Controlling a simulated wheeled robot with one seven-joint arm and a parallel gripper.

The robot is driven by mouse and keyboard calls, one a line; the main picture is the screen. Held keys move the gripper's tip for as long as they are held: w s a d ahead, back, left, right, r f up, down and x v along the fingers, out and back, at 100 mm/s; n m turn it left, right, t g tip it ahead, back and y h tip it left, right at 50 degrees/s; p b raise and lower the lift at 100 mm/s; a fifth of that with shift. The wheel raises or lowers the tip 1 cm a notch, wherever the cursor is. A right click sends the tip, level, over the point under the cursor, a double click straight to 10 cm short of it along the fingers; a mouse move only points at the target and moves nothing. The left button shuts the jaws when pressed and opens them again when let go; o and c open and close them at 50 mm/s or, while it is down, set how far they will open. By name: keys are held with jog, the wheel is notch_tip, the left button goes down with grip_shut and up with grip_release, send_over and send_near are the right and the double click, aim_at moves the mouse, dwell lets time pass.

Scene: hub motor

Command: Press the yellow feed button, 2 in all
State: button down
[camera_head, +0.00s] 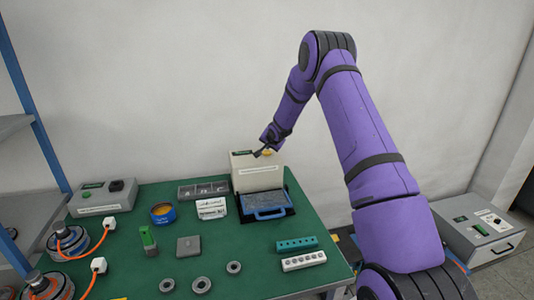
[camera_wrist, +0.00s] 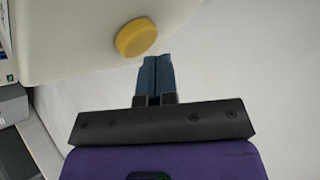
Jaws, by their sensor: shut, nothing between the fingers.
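The yellow feed button (camera_wrist: 137,38) is a round cap on the cream box, seen close up in the wrist view. In the head view a small part of the yellow button (camera_head: 267,152) shows on top of the cream box (camera_head: 257,177) at the back of the green table. My gripper (camera_wrist: 155,62) is shut and empty, its fingertips together just to the right of and below the button in the wrist view. In the head view my gripper (camera_head: 257,154) is at the top of the box, close to the button. I cannot tell whether they touch.
Grey rings and block strips are nearer the table's front. Bare wall is behind.

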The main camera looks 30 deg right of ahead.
aim_at(268, 152)
jog(key=shift+r, duration=0.3)
jog(key=shift+r, duration=0.1)
jog(key=shift+r, duration=2.4)
jog(key=shift+a+r, duration=0.1)
jog(key=shift+r, duration=0.05)
jog(key=s+a+r+n+g, duration=0.1)
jog(key=s+a+r+n, duration=0.1)
jog(key=s+a+r, duration=0.45)
jog(key=s+a+r+n, duration=0.1)
jog(key=s+a+r, duration=0.2)
jog(key=s+r, duration=0.65)
jog(key=s+a+r+n+g, duration=0.15)
jog(key=s+a+r, duration=0.25)
jog(key=s+r, duration=0.45)
jog(key=s+a+n, duration=0.3)
jog(key=s+a, duration=0.1)
jog(key=s, duration=1.2)
jog(key=s+a+r+n+g+y, duration=0.1)
jog(key=s+a+n, duration=0.2)
jog(key=s, duration=1.4)
jog(key=shift+s+a+r+y, duration=0.2)
jog(key=shift+a+y, duration=0.1)
jog(key=shift+a, duration=0.7)
